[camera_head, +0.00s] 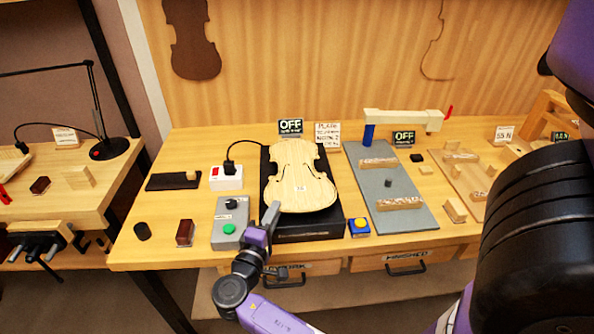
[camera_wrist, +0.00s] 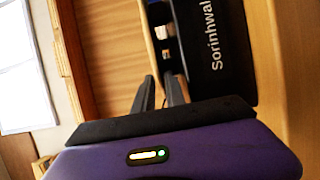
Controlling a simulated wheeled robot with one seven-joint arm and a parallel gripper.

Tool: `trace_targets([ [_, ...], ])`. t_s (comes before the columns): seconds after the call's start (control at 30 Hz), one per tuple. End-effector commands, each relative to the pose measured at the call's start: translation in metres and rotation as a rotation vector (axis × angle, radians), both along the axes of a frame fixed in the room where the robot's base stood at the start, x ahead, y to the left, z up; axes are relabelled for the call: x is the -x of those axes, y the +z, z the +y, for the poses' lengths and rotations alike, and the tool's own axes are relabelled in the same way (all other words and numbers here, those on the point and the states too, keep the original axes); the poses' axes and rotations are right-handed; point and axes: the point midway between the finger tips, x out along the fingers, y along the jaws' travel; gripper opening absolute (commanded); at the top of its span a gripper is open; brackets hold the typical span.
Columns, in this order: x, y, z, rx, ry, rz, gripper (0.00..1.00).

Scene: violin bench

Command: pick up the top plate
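The top plate (camera_head: 300,177) is a pale wooden violin-shaped board with a small label. It lies flat on a black box (camera_head: 312,230) in the middle of the bench. My gripper (camera_head: 270,213) is at the plate's near left edge in the head view. In the wrist view my gripper's two dark fingers (camera_wrist: 159,78) stand apart, with a gap between them. A thin pale strip, which looks like the plate's edge, runs down toward that gap. The box's lettered side (camera_wrist: 213,50) is to the right. I cannot tell whether either finger touches the plate.
A grey control box (camera_head: 230,222) with a green button is left of the black box. A blue-and-yellow button (camera_head: 359,227) is at its near right corner. A grey board (camera_head: 391,190) with wooden blocks lies further right. An OFF display (camera_head: 291,127) stands behind.

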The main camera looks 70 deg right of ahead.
Motion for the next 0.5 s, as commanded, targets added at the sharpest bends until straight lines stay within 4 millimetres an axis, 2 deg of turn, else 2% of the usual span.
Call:
trace_targets([
  [0.1,-0.0001,-0.0003,0.0003,0.0,0.0,0.0,0.14],
  [0.17,-0.0001,-0.0003,0.0004,0.0,0.001,0.0,0.02],
  [0.2,-0.0002,-0.0003,0.0005,0.0,0.001,0.0,0.0],
  [0.5,-0.0002,-0.0004,0.0007,0.0,0.001,0.0,0.0],
])
